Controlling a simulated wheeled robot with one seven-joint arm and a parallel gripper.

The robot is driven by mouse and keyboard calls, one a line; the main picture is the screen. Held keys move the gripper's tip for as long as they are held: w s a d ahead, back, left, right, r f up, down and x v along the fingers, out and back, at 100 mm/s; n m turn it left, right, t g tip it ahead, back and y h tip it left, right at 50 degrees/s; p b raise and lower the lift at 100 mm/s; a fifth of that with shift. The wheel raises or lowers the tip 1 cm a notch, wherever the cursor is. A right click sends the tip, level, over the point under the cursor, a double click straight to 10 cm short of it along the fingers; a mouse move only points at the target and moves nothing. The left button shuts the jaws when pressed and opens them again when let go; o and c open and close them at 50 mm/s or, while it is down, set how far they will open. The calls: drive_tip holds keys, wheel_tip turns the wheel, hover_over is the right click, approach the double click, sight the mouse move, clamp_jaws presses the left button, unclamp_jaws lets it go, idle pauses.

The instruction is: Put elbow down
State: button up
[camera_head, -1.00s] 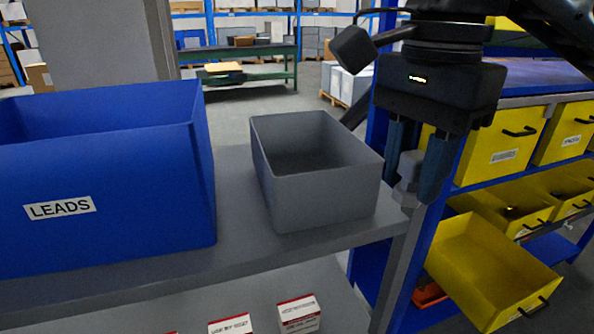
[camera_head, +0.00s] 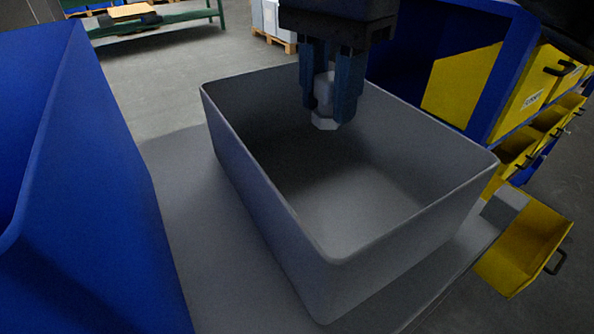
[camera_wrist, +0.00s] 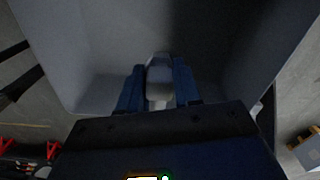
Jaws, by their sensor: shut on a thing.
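My gripper (camera_head: 332,100) is shut on the elbow (camera_head: 325,118), a small light grey fitting with a faceted lower end. The gripper points down over the open grey bin (camera_head: 270,222), toward its far side. The elbow hangs between the blue fingers, and its lower end appears at or below the rim level, apart from the floor of the bin. In the wrist view the elbow (camera_wrist: 159,75) shows between the fingers with the grey bin (camera_wrist: 90,60) beneath. The bin looks empty in the part that shows.
A tall blue bin (camera_head: 85,190) stands close to the left of the grey bin on the grey shelf (camera_head: 185,190). A blue rack (camera_head: 512,60) with yellow drawers (camera_head: 525,245) stands to the right, one drawer pulled out. A green table (camera_head: 160,22) is far behind.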

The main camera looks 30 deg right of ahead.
wheel_tip(320, 180, down, 6)
drive_tip(key=shift+w+f, duration=0.1)
drive_tip(key=shift+w, duration=0.05)
drive_tip(key=shift+f, duration=1.95)
drive_tip(key=shift+f, duration=0.15)
drive_tip(key=o, duration=1.1)
wheel_tip(320, 180, up, 12)
drive_tip(key=shift+r, duration=0.2)
